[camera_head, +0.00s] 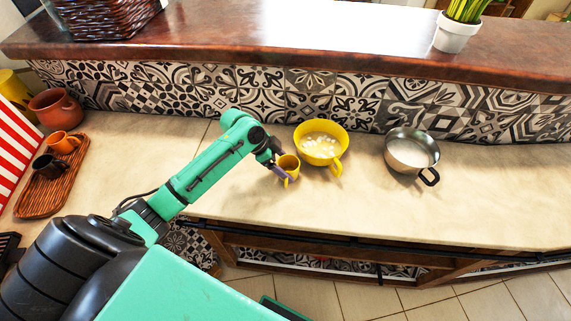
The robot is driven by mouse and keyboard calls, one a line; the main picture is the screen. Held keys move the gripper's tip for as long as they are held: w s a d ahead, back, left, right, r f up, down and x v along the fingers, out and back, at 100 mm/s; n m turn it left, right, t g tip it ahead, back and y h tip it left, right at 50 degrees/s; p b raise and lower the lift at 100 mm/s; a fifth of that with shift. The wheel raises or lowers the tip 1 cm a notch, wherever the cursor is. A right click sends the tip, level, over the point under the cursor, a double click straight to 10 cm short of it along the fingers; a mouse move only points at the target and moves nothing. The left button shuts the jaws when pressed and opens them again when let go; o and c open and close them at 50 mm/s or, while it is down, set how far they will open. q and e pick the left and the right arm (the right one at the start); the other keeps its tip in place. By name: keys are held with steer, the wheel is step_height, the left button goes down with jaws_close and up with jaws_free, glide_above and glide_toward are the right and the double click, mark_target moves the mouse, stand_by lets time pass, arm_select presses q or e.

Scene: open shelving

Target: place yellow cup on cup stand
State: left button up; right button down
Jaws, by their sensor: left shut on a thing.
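The yellow cup (291,161) is on or just above the counter, left of the large yellow bowl; I cannot tell whether it touches the counter. My left gripper (281,172) is shut on the yellow cup at its left side. The cup stand looks to be the brown wicker tray (40,197) at the far left of the counter, well away from the cup. It bears an orange cup (63,142) and a dark cup (47,166). My right gripper is not in view.
A yellow bowl (333,157) with pale pieces stands close right of the cup. A metal pan (406,166) is farther right. A clay pot (55,108) stands behind the tray. The counter (480,200) is clear at the right and front.

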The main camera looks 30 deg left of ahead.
arm_select(q)
steer(key=shift+w+f, duration=0.15)
steer(key=shift+f, duration=0.05)
steer(key=o, duration=1.3)
steer(key=shift+c, duration=0.2)
steer(key=shift+r, duration=0.1)
